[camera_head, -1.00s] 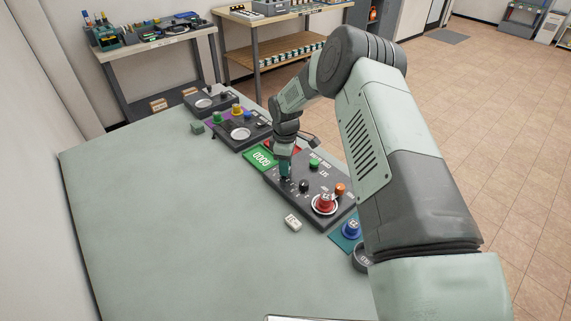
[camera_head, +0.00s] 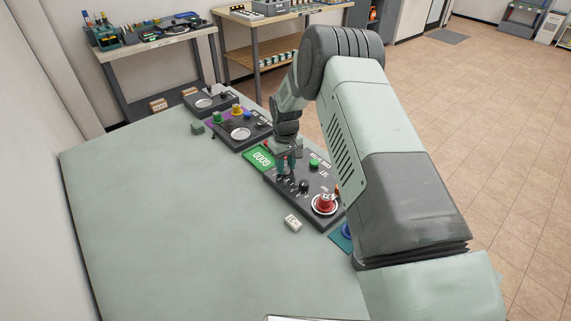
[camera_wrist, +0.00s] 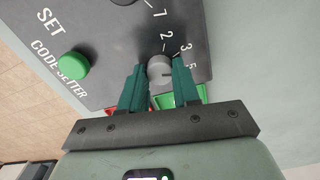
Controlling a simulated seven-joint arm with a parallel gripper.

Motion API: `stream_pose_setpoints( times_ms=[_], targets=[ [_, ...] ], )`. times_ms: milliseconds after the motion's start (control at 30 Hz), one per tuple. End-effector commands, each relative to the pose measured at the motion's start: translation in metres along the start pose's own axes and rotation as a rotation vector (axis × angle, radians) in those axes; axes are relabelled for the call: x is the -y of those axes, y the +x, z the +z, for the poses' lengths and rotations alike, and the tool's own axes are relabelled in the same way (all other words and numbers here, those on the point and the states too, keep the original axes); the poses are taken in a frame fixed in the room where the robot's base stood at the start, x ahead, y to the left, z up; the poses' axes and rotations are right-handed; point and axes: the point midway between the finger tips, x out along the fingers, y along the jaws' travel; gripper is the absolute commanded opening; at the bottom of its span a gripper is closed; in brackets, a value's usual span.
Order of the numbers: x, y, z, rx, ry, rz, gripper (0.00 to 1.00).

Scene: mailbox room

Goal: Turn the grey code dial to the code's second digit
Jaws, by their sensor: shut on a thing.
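The grey code dial (camera_wrist: 159,69) sits on the dark code setter panel (camera_wrist: 100,30) in the wrist view, with printed numbers beside it. My gripper (camera_wrist: 158,75) has its two teal fingers on either side of the dial and is shut on it. In the head view my gripper (camera_head: 287,168) is down at the panel (camera_head: 310,212) and mostly hides the dial. A dark mark shows on the dial, but which digit it points to is unclear.
The panel also carries a green SET button (camera_wrist: 73,66), a black knob (camera_head: 304,186) and a red knob (camera_head: 324,203). Another device (camera_head: 241,134) stands behind. The table's left side is clear.

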Motion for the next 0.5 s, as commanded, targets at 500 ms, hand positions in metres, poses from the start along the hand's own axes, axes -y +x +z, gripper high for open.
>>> stream_pose_setpoints(
  times_ms=[500],
  targets=[
    [-0.0002,-0.0003,-0.0002,-0.001,0.064,0.0,0.01]
  ],
)
